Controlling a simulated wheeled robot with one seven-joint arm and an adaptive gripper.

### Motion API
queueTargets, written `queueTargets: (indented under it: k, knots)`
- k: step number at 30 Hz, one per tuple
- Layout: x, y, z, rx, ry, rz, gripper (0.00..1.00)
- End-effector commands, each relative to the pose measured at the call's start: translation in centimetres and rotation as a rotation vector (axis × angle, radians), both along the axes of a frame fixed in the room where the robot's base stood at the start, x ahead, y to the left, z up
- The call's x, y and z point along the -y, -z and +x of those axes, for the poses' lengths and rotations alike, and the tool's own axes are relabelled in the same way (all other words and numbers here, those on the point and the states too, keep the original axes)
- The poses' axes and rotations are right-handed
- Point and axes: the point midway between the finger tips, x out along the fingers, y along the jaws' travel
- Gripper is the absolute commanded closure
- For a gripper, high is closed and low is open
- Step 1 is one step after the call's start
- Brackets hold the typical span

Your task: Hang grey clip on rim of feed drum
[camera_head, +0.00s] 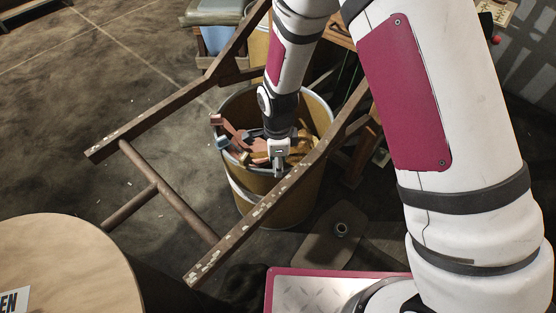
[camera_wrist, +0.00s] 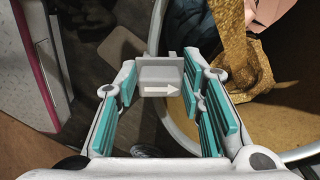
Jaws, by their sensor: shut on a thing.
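The feed drum (camera_head: 286,207) is a yellow-brown barrel with a pale rim, standing behind a wooden frame. In the wrist view its rim (camera_wrist: 154,34) curves down past the clip. My gripper (camera_head: 279,150) points down at the drum's near rim. The clip (camera_head: 279,168) shows small below my gripper, overlapping the rim in the picture. I cannot tell whether it touches or straddles the rim.
The drum holds crumpled cloth and yellow woven strap (camera_wrist: 233,40). A weathered wooden frame (camera_head: 262,215) crosses in front of the drum. A round wooden table (camera_head: 65,262) is at lower left, a metal plate (camera_head: 310,290) at bottom centre. Floor at left is open.

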Motion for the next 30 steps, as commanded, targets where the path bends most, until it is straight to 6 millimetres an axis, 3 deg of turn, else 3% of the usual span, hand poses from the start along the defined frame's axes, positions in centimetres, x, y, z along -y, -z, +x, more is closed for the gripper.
queueTargets:
  k: [9,10,12,23,30]
  knots:
    - [0.0,0.1,0.0,0.0,0.0,0.0,0.82]
    - [0.0,0.1,0.0,0.0,0.0,0.0,0.58]
    - [0.0,0.1,0.0,0.001,0.0,0.0,0.42]
    - [0.0,-0.1,0.0,0.001,0.0,0.0,0.41]
    - [-0.1,-3.3,0.1,0.006,-0.001,0.003,0.41]
